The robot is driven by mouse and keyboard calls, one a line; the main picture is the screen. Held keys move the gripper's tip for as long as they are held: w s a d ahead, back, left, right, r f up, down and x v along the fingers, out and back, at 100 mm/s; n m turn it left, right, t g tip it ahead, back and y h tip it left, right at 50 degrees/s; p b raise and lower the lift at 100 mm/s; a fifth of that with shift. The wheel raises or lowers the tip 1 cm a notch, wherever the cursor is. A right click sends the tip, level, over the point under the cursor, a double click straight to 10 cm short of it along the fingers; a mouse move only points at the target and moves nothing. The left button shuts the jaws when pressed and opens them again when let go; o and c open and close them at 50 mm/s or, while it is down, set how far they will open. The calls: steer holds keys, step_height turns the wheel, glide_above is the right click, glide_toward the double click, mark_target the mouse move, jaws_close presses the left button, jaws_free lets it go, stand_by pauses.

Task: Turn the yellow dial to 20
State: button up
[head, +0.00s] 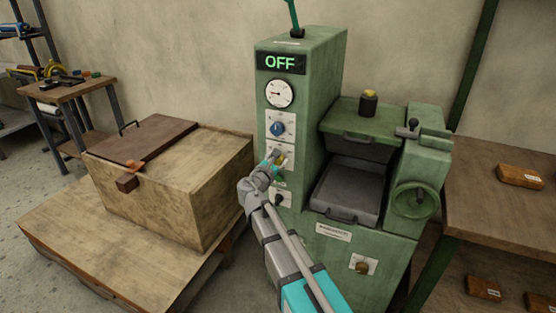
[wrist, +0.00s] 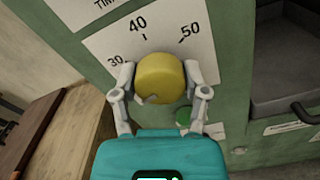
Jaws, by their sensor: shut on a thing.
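The yellow dial (wrist: 160,72) sits on a white scale plate (wrist: 103,45) on the green machine's front. In the wrist view the marks 30, 40 and 50 show around its top; lower marks are hidden. My gripper (wrist: 159,80) is shut on the dial, one finger on its left side and one on its right. A small greyish mark shows at the dial's lower left; I cannot tell which number it points to. In the head view my gripper (head: 274,164) covers much of the yellow dial (head: 282,160).
The green machine (head: 300,60) has a display reading OFF (head: 281,63), a gauge (head: 280,93) and a blue dial (head: 277,129) above the yellow one. A grey tray (head: 346,188) and handwheel (head: 414,200) are to the right. A wooden crate (head: 205,195) stands left.

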steer(key=shift+n, duration=1)
steer(key=o, duration=1.1)
steer(key=shift+o, duration=0.2)
steer(key=v, duration=1.2)
